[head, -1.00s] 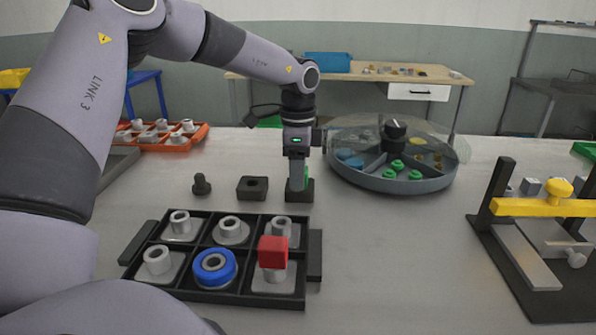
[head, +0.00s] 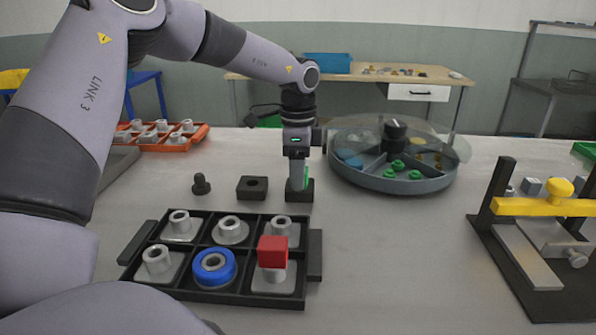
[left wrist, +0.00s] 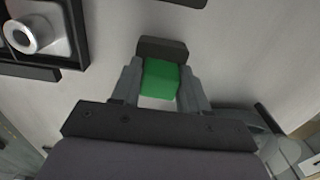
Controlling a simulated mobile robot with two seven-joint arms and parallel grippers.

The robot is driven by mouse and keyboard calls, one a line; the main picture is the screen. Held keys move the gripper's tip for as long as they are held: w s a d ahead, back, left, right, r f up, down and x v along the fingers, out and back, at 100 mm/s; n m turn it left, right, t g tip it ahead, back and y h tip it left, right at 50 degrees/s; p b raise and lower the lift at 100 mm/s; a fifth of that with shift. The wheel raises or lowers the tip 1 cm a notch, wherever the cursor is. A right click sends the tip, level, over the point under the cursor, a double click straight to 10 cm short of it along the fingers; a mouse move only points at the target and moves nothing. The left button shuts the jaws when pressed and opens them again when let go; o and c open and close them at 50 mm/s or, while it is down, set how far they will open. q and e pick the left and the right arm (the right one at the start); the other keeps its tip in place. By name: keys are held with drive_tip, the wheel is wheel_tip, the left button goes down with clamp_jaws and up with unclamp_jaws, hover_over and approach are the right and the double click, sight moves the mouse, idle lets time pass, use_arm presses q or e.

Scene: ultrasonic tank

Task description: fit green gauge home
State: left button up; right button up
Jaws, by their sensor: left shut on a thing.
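The green gauge (left wrist: 161,78) is a green block between the two fingers of my left gripper (left wrist: 161,88) in the left wrist view. In the head view only a thin strip of the gauge (head: 306,177) shows beside my left gripper (head: 298,184). The gripper points down and is shut on the gauge. A small black block (head: 300,196) stands directly under it on the table, and it also shows in the left wrist view (left wrist: 162,47). The fingers hide how deep the gauge sits in the block. My right gripper is not in view.
A black tray (head: 313,255) with grey fittings, a blue ring (head: 214,267) and a red cap (head: 272,251) lies in front. A black square block (head: 252,188) and a black knob (head: 201,184) are left. A round divided carousel (head: 400,186) and a yellow-barred fixture (head: 535,207) are right.

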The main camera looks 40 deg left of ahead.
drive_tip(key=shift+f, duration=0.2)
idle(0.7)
use_arm(q)
drive_tip(key=o, duration=1.2)
drive_tip(key=shift+c, duration=0.2)
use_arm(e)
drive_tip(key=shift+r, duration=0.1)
use_arm(q)
drive_tip(key=shift+r, duration=0.5)
wheel_tip(320, 180, up, 5)
drive_tip(key=shift+r, duration=0.55)
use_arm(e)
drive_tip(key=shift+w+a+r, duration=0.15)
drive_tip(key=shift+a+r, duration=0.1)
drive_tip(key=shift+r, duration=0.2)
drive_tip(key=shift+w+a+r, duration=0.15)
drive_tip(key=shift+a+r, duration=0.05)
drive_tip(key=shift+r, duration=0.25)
use_arm(q)
drive_tip(key=shift+s+d, duration=0.1)
